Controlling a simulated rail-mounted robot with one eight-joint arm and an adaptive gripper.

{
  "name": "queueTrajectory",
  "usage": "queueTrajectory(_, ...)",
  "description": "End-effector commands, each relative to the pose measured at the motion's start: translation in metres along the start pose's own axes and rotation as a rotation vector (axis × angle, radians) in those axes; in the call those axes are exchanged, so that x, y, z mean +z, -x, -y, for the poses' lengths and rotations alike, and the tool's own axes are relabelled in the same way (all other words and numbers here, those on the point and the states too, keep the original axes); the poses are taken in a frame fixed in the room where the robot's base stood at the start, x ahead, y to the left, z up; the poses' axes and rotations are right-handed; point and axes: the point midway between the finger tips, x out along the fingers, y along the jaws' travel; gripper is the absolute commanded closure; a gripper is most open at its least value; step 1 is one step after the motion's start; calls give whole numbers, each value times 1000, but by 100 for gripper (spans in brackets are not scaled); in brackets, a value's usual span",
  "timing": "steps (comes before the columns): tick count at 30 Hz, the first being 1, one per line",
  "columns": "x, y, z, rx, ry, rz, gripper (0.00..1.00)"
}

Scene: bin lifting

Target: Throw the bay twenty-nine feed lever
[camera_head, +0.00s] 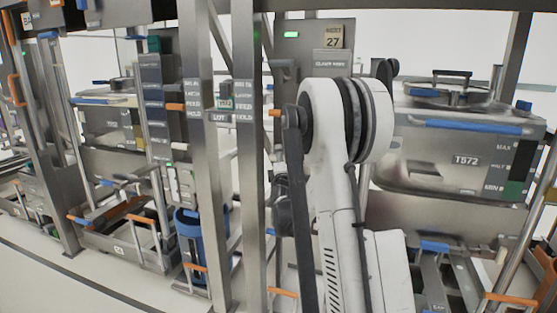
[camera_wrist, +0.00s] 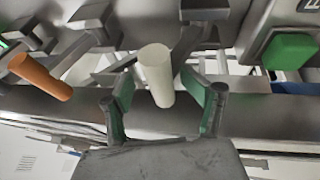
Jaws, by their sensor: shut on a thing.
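In the wrist view, a cream cylindrical lever handle (camera_wrist: 156,70) stands between the two green-padded fingers of my gripper (camera_wrist: 157,88). The gripper is shut on this handle; some gap seems to show beside it. An orange lever handle (camera_wrist: 40,77) sticks out to the left, apart from the fingers. In the head view, my white arm hides the gripper and the cream handle. Orange levers show on the label posts, one at the left (camera_head: 175,107) and one beside my arm (camera_head: 274,113). I cannot read a bay twenty-nine sign; one sign (camera_head: 333,37) reads 27.
A green block (camera_wrist: 290,50) is at the wrist view's upper right. A large grey bin (camera_head: 465,158) marked T572 stands right of my arm. Steel posts (camera_head: 250,200) rise close on the left. A blue bin (camera_head: 190,225) stands behind them. Pale floor (camera_head: 50,270) is open at lower left.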

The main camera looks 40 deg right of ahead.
Motion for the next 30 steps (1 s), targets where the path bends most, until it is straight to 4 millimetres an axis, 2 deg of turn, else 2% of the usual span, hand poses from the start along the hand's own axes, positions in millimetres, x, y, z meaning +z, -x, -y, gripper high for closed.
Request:
queueTrajectory(4,5,0,-2,6,3,8,58)
queueTrajectory(8,4,9,-2,5,3,7,58)
queueTrajectory(21,-1,90,0,1,1,0,58)
queueTrajectory(27,-2,113,0,0,1,-1,58)
queueTrajectory(30,-2,118,0,0,1,-1,58)
